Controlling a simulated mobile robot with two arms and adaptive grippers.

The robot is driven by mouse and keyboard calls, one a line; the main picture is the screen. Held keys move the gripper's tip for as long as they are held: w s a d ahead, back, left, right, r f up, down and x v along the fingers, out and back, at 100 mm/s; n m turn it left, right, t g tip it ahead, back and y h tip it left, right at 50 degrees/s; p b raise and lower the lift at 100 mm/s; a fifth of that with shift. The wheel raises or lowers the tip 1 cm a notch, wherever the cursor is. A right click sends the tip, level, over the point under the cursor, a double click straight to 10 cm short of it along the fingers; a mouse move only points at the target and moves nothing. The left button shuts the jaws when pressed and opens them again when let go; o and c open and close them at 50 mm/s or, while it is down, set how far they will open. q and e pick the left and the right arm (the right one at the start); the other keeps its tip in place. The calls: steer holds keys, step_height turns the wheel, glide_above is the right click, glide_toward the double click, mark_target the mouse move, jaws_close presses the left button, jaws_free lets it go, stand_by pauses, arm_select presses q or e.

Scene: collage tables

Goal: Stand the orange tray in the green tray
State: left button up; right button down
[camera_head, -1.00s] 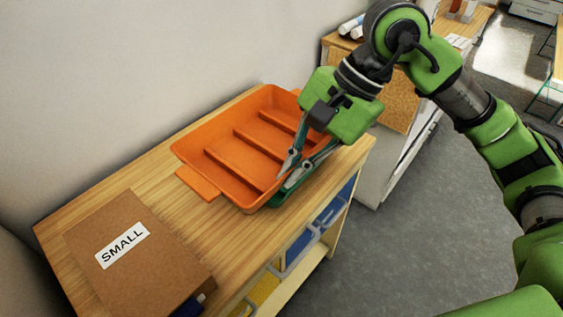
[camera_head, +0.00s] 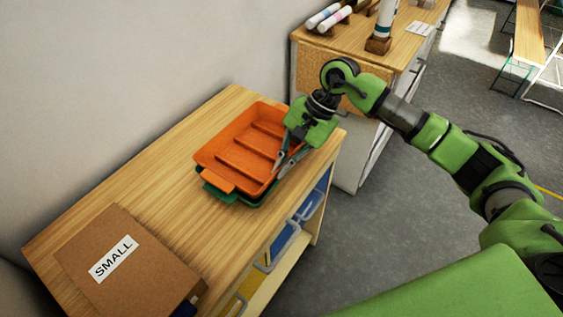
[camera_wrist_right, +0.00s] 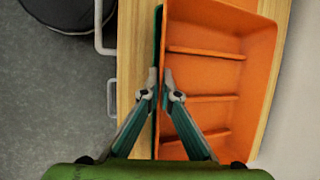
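The orange tray (camera_head: 240,160), with several compartments, lies over the green tray (camera_head: 228,195) on the wooden table. Green rim shows along its left and near sides; I cannot tell whether it is fully seated. My right gripper (camera_head: 281,166) is at the orange tray's right side wall. In the right wrist view the gripper (camera_wrist_right: 160,78) has one finger on each side of that wall, tips close together and shut on it. The orange tray (camera_wrist_right: 205,75) fills the right of that view. The green tray's inside is hidden. My left gripper is not in view.
A cardboard box (camera_head: 130,262) labelled SMALL lies on the near left of the wooden table (camera_head: 150,175). Blue and yellow drawers (camera_head: 308,205) are below the table's right edge. Bare tabletop lies between box and trays.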

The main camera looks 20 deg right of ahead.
steer(key=shift+s+f, duration=0.1)
steer(key=shift+f, duration=0.1)
steer(key=shift+f+b, duration=0.25)
steer(key=shift+b, duration=0.2)
steer(key=shift+s+d+f+b, duration=0.15)
steer(key=shift+s+f+b, duration=0.15)
steer(key=shift+b, duration=0.1)
steer(key=c, duration=2.3)
jaws_free()
steer(key=shift+w+a, duration=0.2)
steer(key=shift+w, duration=0.25)
steer(key=shift+r, duration=0.1)
steer(key=shift+s+d, duration=0.1)
steer(key=shift+r, duration=0.1)
